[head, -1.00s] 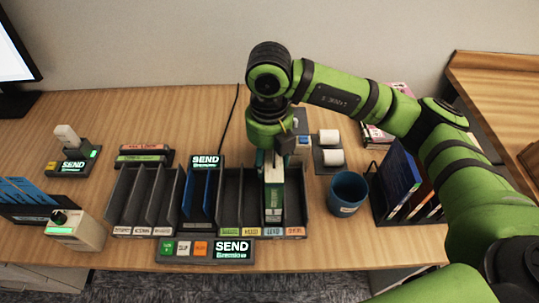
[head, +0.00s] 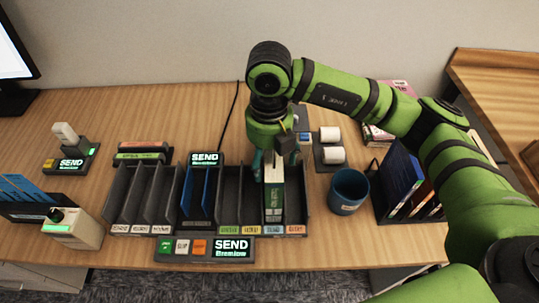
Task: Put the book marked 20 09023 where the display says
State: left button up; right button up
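A book with a green and white spine (head: 273,202) stands upright in a slot of the dark sorter rack (head: 306,222), second from the right end. Its number is too small to read. My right gripper (head: 270,163) is just above and behind the book, pointing down, with its teal fingers spread apart around its top. The front display (head: 232,248) reads SEND in large letters over a smaller word that I cannot read surely. A second SEND display (head: 205,160) stands behind the rack. My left gripper is not in view.
A blue cup (head: 348,190) stands right of the rack, beside a stand of upright books (head: 405,180). White rolls (head: 331,145) sit behind the cup. Stacked books (head: 143,151) lie behind the rack. Small devices (head: 72,228) stand at the left.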

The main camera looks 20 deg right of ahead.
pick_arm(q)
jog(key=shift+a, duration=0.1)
pick_arm(e)
notch_tip(320, 180, up, 12)
dwell(0.5)
